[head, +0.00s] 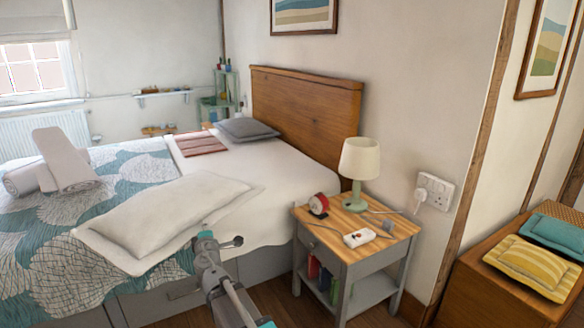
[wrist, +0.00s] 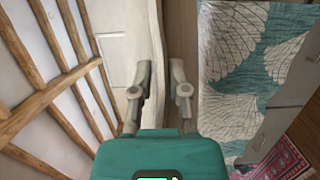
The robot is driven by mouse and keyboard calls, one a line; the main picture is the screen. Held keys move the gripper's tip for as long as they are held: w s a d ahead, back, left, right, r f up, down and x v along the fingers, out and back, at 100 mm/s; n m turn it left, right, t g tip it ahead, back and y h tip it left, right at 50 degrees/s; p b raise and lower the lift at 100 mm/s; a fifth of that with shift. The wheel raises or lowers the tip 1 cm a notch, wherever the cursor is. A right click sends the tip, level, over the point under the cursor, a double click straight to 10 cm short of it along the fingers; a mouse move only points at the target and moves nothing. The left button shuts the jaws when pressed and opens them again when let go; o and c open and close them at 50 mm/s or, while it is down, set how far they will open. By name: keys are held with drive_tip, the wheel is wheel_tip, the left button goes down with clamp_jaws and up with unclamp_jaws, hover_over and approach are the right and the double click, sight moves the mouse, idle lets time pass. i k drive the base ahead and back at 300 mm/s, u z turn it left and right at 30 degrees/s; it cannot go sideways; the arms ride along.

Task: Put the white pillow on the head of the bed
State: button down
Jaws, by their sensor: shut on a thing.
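The white pillow (head: 165,212) lies roughly flat in the head view, in front of the near side of the bed (head: 75,270). My gripper (head: 217,242) is shut on the pillow's near right edge. In the wrist view the pillow (wrist: 152,40) shows edge-on between the fingers of my gripper (wrist: 161,85). I cannot tell how far it is above the bedding. The head of the bed, below the wooden headboard (head: 305,108), has a bare white sheet (head: 275,178) on its near half. A grey pillow (head: 245,129) lies on its far half.
A reddish folded item (head: 201,143) lies beside the grey pillow. Rolled towels (head: 66,160) lie on the patterned duvet. The bedside table (head: 345,259) carries a lamp (head: 360,160), a red clock (head: 319,204) and a white power strip (head: 359,238). A chest with cushions (head: 530,265) stands at right.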

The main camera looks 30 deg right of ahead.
sight(272, 166)
drive_tip(key=z, duration=0.7)
drive_tip(key=k, duration=0.95)
drive_tip(key=z, duration=0.05)
drive_tip(key=i, duration=1.3)
